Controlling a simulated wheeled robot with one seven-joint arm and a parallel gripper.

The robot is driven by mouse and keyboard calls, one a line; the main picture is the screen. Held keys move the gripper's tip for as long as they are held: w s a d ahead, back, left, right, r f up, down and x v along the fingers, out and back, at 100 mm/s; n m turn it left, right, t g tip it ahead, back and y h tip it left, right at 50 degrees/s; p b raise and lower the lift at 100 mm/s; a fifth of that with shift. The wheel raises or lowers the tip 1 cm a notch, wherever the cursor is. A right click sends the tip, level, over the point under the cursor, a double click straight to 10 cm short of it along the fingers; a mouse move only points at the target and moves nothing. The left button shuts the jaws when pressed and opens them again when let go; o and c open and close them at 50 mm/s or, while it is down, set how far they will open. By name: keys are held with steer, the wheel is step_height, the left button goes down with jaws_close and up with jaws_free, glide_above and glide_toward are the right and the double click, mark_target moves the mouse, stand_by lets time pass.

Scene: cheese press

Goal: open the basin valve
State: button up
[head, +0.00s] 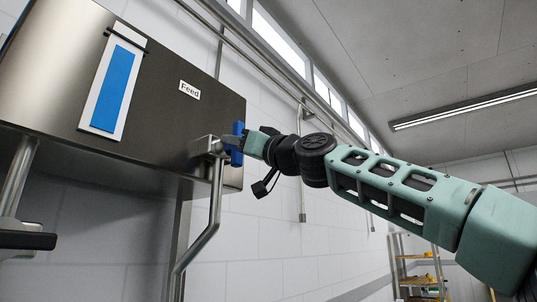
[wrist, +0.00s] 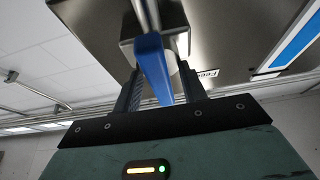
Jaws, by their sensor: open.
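The valve has a blue handle (head: 237,143) on a metal pipe fitting (head: 205,147) at the lower right of the steel basin (head: 170,120). My gripper (head: 241,146) is at the handle, reaching in from the right. In the wrist view the blue handle (wrist: 153,65) runs between the two dark fingers of my gripper (wrist: 160,75). The fingers stand apart, with a gap visible on the handle's right side. I cannot tell whether the left finger touches the handle. In the head view, the fingers partly overlap the handle and are hard to make out.
The basin carries a blue level gauge (head: 113,88) and a "Feed" label (head: 190,90). A bent metal pipe (head: 213,225) runs down below the valve. A white wall (head: 265,220) stands behind. A yellow shelf rack (head: 420,265) is at the far right. Free room lies right of the basin.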

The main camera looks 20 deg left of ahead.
steer(key=b+v, duration=1.4)
steer(key=v, duration=0.2)
steer(key=shift+s+d+f+b, duration=0.2)
steer(key=shift+d+f+b, duration=0.1)
